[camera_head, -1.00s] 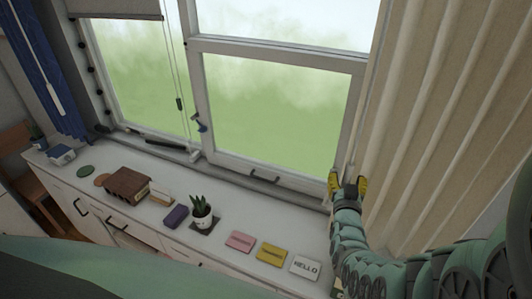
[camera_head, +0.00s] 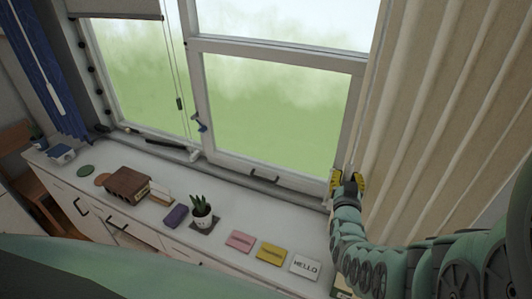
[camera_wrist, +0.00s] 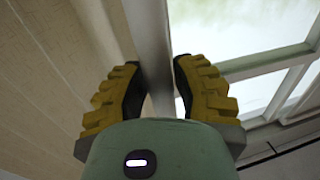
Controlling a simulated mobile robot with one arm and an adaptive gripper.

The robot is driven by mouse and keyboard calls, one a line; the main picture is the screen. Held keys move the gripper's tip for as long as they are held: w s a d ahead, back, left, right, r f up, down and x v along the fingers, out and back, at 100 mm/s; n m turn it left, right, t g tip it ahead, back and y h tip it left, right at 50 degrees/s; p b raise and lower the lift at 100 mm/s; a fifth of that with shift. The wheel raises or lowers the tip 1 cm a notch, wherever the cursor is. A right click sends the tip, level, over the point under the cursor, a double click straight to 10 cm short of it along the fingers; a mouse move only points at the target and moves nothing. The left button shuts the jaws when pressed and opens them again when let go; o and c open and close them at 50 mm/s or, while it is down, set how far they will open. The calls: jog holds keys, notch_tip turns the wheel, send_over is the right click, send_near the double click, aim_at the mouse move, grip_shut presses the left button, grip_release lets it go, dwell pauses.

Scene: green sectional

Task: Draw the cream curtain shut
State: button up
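The cream curtain (camera_head: 440,110) hangs in folds on the right of the head view, gathered beside the window. It also fills the left of the wrist view (camera_wrist: 45,80). A thin pale wand (camera_head: 367,90) runs down along its window-side edge. My gripper (camera_head: 348,181) is at the wand's lower part, above the right end of the sill cabinet. In the wrist view my gripper (camera_wrist: 160,85) has its yellow fingers apart, with a pale upright bar (camera_wrist: 150,40), likely the wand, between them. I cannot tell whether the fingers touch it.
The window (camera_head: 270,110) is uncovered. Below it, a white cabinet top (camera_head: 130,215) holds a potted plant (camera_head: 201,212), a brown box (camera_head: 127,184), and coloured cards (camera_head: 271,253) near my arm. A blue curtain (camera_head: 50,80) hangs at far left.

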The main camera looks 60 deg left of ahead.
grip_shut()
jog(key=shift+s+a, duration=0.1)
